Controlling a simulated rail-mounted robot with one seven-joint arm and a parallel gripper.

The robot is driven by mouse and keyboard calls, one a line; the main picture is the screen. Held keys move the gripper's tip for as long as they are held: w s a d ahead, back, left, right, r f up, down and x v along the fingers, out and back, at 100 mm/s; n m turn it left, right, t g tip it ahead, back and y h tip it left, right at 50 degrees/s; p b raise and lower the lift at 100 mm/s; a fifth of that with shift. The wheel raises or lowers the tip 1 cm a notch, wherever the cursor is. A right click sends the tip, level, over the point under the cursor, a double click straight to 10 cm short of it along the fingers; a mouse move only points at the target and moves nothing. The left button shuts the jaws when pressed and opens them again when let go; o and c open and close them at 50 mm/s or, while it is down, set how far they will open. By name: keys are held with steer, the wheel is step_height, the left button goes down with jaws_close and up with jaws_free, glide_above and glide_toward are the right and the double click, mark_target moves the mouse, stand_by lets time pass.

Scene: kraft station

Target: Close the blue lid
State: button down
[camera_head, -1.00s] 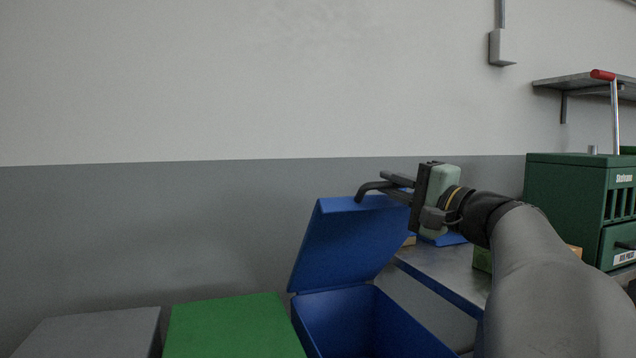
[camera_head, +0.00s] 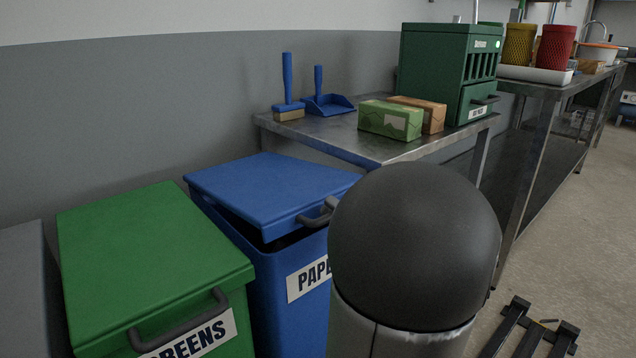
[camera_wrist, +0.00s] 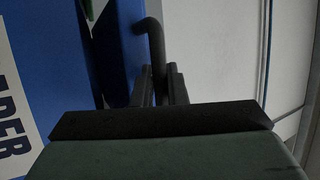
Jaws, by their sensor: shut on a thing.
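The blue lid (camera_head: 270,188) sits low over the blue bin (camera_head: 270,290), tilted a little, with a dark gap under its front edge. Its grey handle (camera_head: 313,220) is at the front right corner in view, partly hidden by my arm. In the wrist view, my gripper (camera_wrist: 160,85) is shut on the dark curved handle (camera_wrist: 153,40). The blue lid (camera_wrist: 118,50) is beside it, and the bin's white label (camera_wrist: 15,110) is at the left. In the head view, my rounded dark arm link hides most of my gripper.
A green-lidded bin (camera_head: 150,250) stands close at the left, with a grey one (camera_head: 25,290) beyond it. A metal table (camera_head: 345,140) behind holds a blue brush (camera_head: 288,90), a blue dustpan (camera_head: 325,102), boxes (camera_head: 390,120) and a green cabinet (camera_head: 440,70).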

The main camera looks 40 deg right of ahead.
steer(key=shift+s+f, duration=0.1)
steer(key=shift+f, duration=0.5)
steer(key=c, duration=1.5)
jaws_free()
steer(key=shift+d, duration=0.1)
steer(key=shift+o, duration=0.2)
steer(key=shift+f, duration=0.1)
